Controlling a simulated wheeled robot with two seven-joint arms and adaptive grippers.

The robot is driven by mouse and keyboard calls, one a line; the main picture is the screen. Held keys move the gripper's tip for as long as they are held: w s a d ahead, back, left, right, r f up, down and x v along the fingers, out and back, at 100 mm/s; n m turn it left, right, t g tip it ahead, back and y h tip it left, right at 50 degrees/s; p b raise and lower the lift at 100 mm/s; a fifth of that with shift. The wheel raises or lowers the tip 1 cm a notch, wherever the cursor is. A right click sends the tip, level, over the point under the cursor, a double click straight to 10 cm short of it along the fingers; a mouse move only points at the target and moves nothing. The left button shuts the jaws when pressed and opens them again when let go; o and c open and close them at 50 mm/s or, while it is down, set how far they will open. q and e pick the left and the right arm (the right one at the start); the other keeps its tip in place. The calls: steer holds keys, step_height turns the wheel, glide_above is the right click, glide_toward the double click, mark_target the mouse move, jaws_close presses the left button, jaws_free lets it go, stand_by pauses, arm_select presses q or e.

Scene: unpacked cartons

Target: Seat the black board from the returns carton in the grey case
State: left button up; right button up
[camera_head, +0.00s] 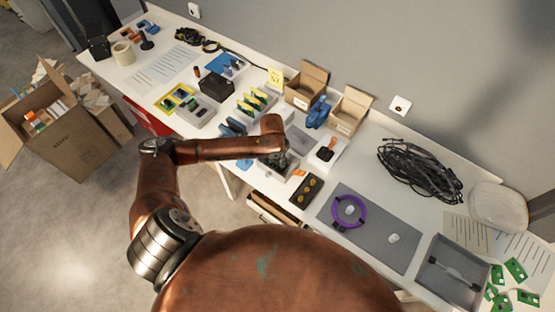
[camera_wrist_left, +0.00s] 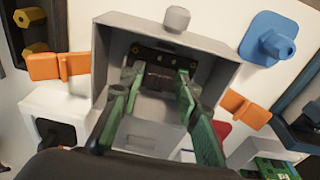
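The grey case (camera_wrist_left: 190,36) lies open in the left wrist view, with a round knob on its edge. A black board (camera_wrist_left: 158,52) with small gold spots lies inside it, near the far wall. My left gripper (camera_wrist_left: 159,68) reaches into the case with its green-padded fingers apart. The board shows past both fingertips, so the fingers do not seem closed across it. Whether the board sits flat is unclear. In the head view the grey case (camera_head: 291,166) is partly hidden by my left gripper (camera_head: 272,158). The returns carton (camera_head: 75,150) stands open on the floor at left. My right gripper is out of view.
Orange clips (camera_wrist_left: 60,66) flank the case. A black tray with yellow knobs (camera_head: 306,188) and a white box (camera_head: 327,153) are close by. A grey mat with a purple ring (camera_head: 349,211) and coiled black cable (camera_head: 420,170) lie to the right. Small cartons (camera_head: 306,86) stand behind.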

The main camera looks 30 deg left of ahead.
arm_select(q)
steer(key=o, duration=0.3)
step_height(320, 180, up, 12)
steer(key=s, duration=0.1)
steer(key=shift+s, duration=0.2)
